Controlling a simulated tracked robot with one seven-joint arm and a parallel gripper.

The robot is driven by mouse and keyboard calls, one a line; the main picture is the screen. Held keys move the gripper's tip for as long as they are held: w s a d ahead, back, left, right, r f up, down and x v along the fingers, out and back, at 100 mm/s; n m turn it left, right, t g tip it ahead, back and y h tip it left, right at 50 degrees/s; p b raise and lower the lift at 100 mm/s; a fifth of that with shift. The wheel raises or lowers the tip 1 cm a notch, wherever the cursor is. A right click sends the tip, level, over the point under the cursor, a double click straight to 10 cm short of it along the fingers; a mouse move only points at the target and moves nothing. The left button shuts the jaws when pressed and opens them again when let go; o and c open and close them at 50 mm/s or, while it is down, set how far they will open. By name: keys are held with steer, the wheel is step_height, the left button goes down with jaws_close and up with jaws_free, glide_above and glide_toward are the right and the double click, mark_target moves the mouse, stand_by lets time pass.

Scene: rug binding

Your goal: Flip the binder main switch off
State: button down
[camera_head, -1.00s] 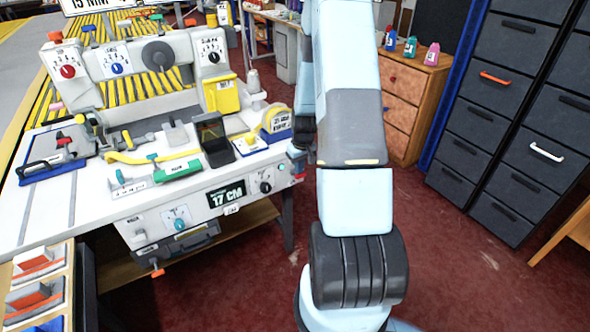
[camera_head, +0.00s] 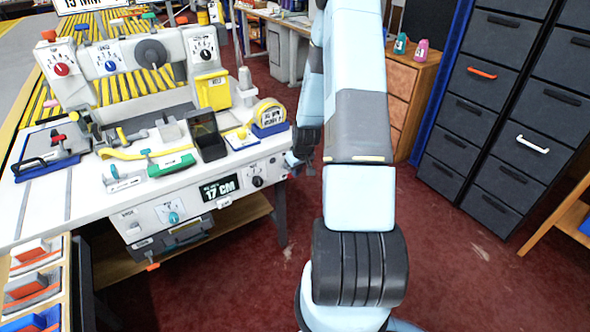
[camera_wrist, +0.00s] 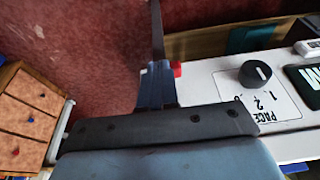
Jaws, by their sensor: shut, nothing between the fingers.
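The binder bench (camera_head: 115,205) stands at the left in the head view, with its white front panel toward me. My gripper (camera_head: 309,170) hangs at the bench's right end, low beside the front panel. In the wrist view my gripper (camera_wrist: 157,78) is shut and empty, its blue fingers close to a small red part (camera_wrist: 177,68) at the panel's end. I cannot tell whether they touch. The red part may be the main switch; no label on it is readable, and its position is unclear. The black PACE knob (camera_wrist: 255,74) is farther along the panel.
The panel also bears a 17 CM display (camera_head: 220,187) and a teal knob (camera_head: 173,217). A wooden drawer unit (camera_head: 408,90) and dark cabinets (camera_head: 480,110) stand right. Red floor between is clear.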

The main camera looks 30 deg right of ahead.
steer(key=shift+s+a+f+t, duration=0.1)
steer(key=shift+s+f+t, duration=0.05)
steer(key=shift+f, duration=0.8)
steer(key=shift+s+f+t, duration=0.15)
steer(key=shift+f, duration=0.8)
steer(key=s+r, duration=0.7)
steer(key=s, duration=0.4)
steer(key=shift+d+r, duration=0.25)
steer(key=shift+r, duration=0.1)
